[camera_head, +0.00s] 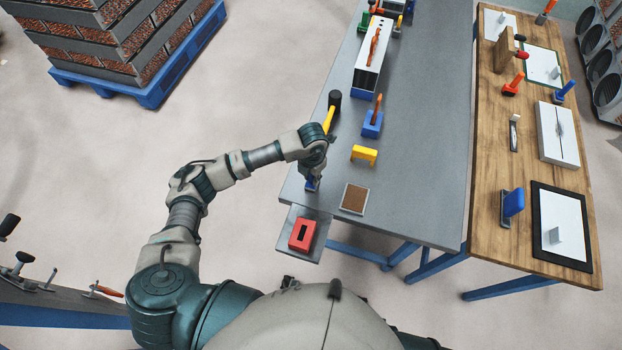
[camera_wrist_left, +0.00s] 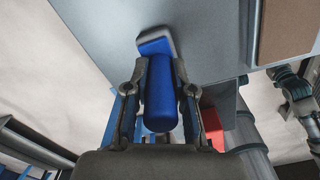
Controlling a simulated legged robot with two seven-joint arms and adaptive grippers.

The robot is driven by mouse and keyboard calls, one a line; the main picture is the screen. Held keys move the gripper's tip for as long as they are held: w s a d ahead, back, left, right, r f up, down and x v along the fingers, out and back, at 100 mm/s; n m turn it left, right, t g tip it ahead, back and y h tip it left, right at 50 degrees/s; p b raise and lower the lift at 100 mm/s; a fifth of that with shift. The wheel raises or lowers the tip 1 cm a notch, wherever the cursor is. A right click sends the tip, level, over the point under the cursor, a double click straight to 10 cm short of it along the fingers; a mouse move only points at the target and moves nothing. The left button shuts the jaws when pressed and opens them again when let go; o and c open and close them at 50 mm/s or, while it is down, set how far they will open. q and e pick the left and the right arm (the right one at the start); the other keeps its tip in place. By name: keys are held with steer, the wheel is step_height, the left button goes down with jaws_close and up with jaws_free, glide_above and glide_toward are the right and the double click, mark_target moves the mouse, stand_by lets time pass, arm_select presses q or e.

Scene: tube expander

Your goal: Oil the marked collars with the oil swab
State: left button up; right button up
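My left gripper (camera_head: 312,182) is at the near left corner of the grey table (camera_head: 420,150), pointing down. In the left wrist view its fingers (camera_wrist_left: 162,85) lie close against both sides of a blue handle (camera_wrist_left: 160,100), which appears held. I cannot tell whether this is the oil swab. A brown pad (camera_head: 354,198) in a metal frame lies to the right. No marked collars can be made out. A dark part, apparently my right gripper (camera_wrist_left: 296,92), shows at the wrist view's right.
A red slotted block (camera_head: 302,235) sits on a low metal shelf (camera_head: 317,254). A yellow bracket (camera_head: 364,154), a blue holder (camera_head: 372,124), a yellow-handled hammer (camera_head: 329,120) and a long white box (camera_head: 369,75) stand farther back. The table's right side is clear.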

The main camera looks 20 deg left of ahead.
arm_select(q)
steer(key=shift+d, duration=0.2)
jaws_close()
steer(key=shift+a+r, duration=0.25)
steer(key=shift+r, duration=0.05)
steer(key=shift+a+r+p, duration=0.4)
steer(key=shift+r+p, duration=0.35)
steer(key=shift+a+r+p, duration=0.15)
steer(key=shift+r+p, duration=0.35)
steer(key=shift+r, duration=0.2)
steer(key=r+p, duration=0.1)
steer(key=d+r, duration=0.1)
steer(key=r, duration=0.1)
steer(key=shift+d+p, duration=0.15)
steer(key=shift+p, duration=0.25)
steer(key=shift+r, duration=0.3)
steer(key=shift+a+f, duration=0.15)
steer(key=shift+a, duration=0.4)
arm_select(e)
steer(key=r, duration=0.4)
steer(key=shift+w+a+r, duration=0.2)
steer(key=shift+w+r, duration=0.2)
arm_select(q)
steer(key=shift+d, duration=0.15)
arm_select(e)
steer(key=shift+d, duration=0.1)
